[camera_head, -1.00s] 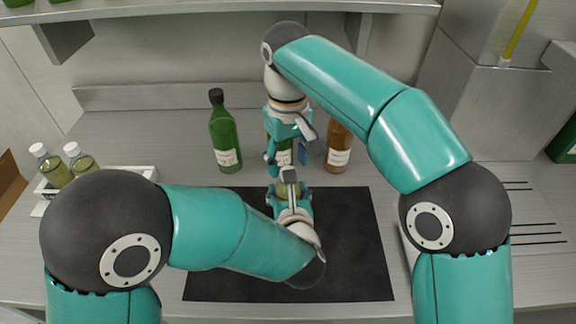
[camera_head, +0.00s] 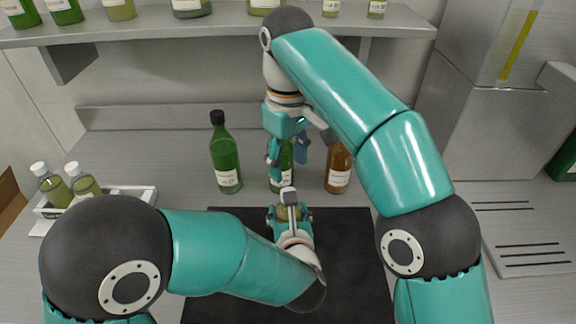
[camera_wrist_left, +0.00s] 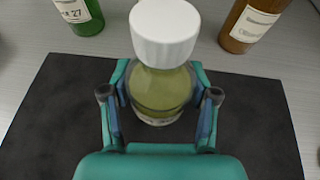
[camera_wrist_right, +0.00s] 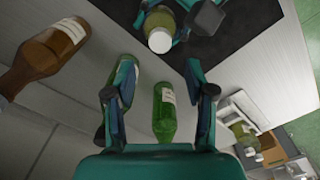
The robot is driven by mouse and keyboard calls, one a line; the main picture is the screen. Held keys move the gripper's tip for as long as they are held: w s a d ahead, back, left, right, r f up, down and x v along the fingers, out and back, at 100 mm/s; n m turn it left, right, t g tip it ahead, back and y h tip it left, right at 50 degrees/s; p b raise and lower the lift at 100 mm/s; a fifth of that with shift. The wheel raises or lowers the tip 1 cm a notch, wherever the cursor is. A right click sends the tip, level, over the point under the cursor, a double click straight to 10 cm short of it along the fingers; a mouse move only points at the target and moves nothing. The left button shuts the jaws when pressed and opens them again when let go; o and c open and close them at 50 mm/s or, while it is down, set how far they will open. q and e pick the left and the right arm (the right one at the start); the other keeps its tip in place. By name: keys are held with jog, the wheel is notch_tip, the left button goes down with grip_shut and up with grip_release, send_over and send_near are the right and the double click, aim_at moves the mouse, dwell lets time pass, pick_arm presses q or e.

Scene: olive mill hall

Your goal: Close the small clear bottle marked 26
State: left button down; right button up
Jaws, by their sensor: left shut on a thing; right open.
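The small clear bottle (camera_wrist_left: 160,92) holds yellow-green liquid and stands upright over the dark mat (camera_wrist_left: 55,120). A white cap (camera_wrist_left: 165,35) sits on top of it; whether it is tight I cannot tell. No number on this bottle is readable. My left gripper (camera_head: 290,207) is shut around its body. In the right wrist view the same white cap (camera_wrist_right: 160,41) shows at the top. My right gripper (camera_head: 288,150) is open and empty, above and behind the bottle, apart from the cap.
Green bottles (camera_head: 225,160) (camera_head: 282,172) and a brown bottle (camera_head: 339,168) stand behind the mat. Two capped clear bottles (camera_head: 83,183) are in a white tray (camera_head: 135,193) at left. A shelf (camera_head: 225,27) with bottles hangs above. The mat's right part is bare.

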jog(key=shift+f, duration=0.1)
jog(key=shift+f, duration=3.9)
grip_shut()
jog(key=shift+o, duration=0.8)
grip_release()
jog(key=shift+r, duration=3.7)
